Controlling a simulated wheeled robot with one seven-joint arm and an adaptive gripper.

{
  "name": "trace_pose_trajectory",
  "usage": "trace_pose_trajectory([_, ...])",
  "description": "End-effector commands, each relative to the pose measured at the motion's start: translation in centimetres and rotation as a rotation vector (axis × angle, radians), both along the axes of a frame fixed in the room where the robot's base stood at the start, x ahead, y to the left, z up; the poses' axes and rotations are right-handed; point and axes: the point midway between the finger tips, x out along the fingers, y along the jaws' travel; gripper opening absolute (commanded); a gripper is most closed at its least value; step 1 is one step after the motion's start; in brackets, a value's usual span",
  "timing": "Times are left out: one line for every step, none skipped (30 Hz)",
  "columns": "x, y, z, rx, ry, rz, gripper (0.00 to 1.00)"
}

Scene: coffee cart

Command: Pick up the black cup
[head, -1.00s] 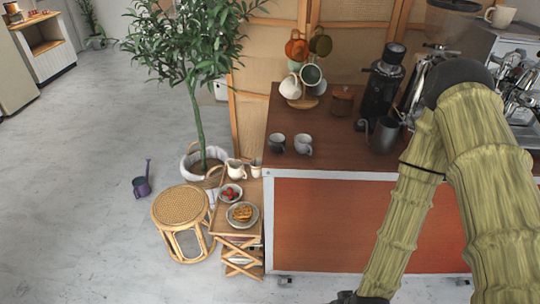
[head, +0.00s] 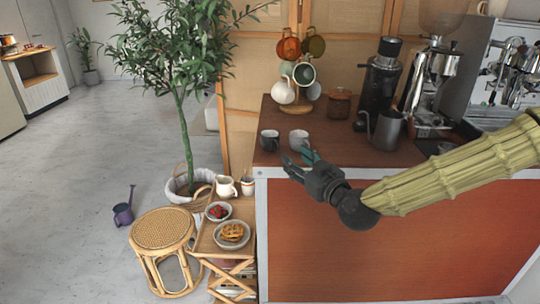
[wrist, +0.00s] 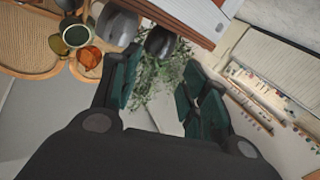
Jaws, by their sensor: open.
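The black cup (head: 269,140) stands on the brown counter top near its front left corner. A light grey cup (head: 299,139) stands just to its right. My gripper (head: 297,161) is open and empty in front of the counter's front edge, below and close to the two cups in the head view. In the wrist view my gripper (wrist: 160,92) shows its two green-padded fingers spread apart. There the black cup (wrist: 160,42) lies beyond the fingertips, near the left finger, and the grey cup (wrist: 117,22) is farther left. Nothing is between the fingers.
A mug tree with several hanging cups (head: 304,74) stands behind the cups. A steel pitcher (head: 386,132), a grinder (head: 379,85) and a lidded jar (head: 340,103) stand to the right. A potted tree (head: 186,120) and a small side table (head: 228,250) are left of the counter.

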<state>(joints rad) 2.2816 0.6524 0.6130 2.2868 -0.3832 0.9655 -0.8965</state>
Motion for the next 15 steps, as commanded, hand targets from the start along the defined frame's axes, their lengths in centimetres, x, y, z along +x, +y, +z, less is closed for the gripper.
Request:
trace_pose_trajectory([0.2,-0.1,0.4,0.002,-0.017,-0.002,0.45])
trace_pose_trajectory([0.4,0.0,0.7,0.002,-0.024,-0.003,0.45])
trace_pose_trajectory([0.7,0.1,0.9,0.001,-0.03,-0.003,0.45])
trace_pose_trajectory([1.0,0.2,1.0,0.0,-0.032,-0.004,0.45])
trace_pose_trajectory([1.3,0.4,1.1,0.0,-0.034,-0.004,0.45])
trace_pose_trajectory([1.7,0.7,1.1,0.0,-0.034,-0.003,0.45])
trace_pose_trajectory([2.1,1.0,1.1,0.0,-0.034,-0.003,0.45])
trace_pose_trajectory([2.5,1.2,1.1,0.0,-0.034,-0.003,0.45])
trace_pose_trajectory([3.0,1.5,1.0,0.0,-0.032,-0.004,0.45])
trace_pose_trajectory([3.3,1.6,1.0,0.0,-0.032,-0.004,0.45])
trace_pose_trajectory([3.7,1.8,1.0,0.0,-0.032,-0.004,0.45])
trace_pose_trajectory([4.1,2.1,1.0,0.0,-0.032,-0.004,0.45])
trace_pose_trajectory([4.3,2.2,1.0,0.001,-0.031,-0.003,0.45])
trace_pose_trajectory([4.5,2.4,1.0,0.001,-0.031,-0.003,0.45])
trace_pose_trajectory([4.8,2.5,1.0,0.0,-0.03,-0.004,0.45])
